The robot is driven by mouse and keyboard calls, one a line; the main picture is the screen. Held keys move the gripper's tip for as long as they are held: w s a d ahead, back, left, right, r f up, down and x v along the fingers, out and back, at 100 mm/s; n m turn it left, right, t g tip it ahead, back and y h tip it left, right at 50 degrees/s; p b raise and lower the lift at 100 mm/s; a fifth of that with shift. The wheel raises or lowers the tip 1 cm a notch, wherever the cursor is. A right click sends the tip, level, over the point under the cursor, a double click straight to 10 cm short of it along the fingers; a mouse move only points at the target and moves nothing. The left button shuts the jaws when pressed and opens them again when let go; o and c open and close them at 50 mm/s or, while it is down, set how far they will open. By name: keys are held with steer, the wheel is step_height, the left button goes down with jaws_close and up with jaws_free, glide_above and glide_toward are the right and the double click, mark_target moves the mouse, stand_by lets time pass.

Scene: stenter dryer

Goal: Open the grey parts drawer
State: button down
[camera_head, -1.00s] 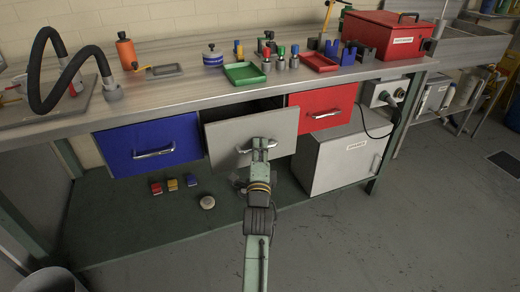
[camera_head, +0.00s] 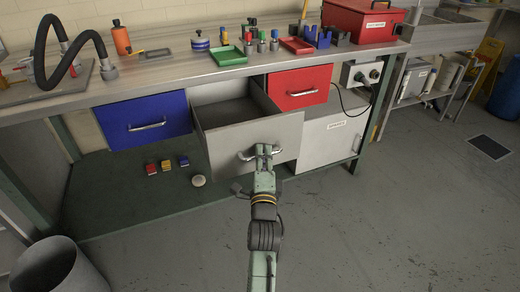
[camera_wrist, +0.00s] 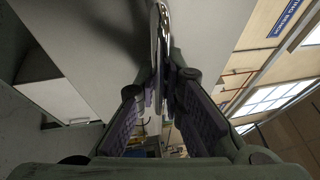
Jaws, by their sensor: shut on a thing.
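The grey parts drawer (camera_head: 226,148) is under the workbench, between a blue and a red drawer. It is pulled well out, and its dark inside looks empty where I can see it. My gripper (camera_head: 263,150) is at the drawer front, shut on the metal handle (camera_head: 247,156). In the wrist view the handle (camera_wrist: 161,40) runs between the fingers of my gripper (camera_wrist: 168,85), against the grey drawer front (camera_wrist: 85,50).
The blue drawer (camera_head: 170,112) and the red drawer (camera_head: 285,95) are closed. A white cabinet (camera_head: 325,145) stands on the right below the bench. The bench top (camera_head: 150,75) holds several tools and trays. A bin (camera_head: 60,268) stands at lower left.

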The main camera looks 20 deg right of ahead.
steer(key=shift+s, duration=0.7)
steer(key=c, duration=2)
jaws_free()
steer(key=shift+o, duration=0.2)
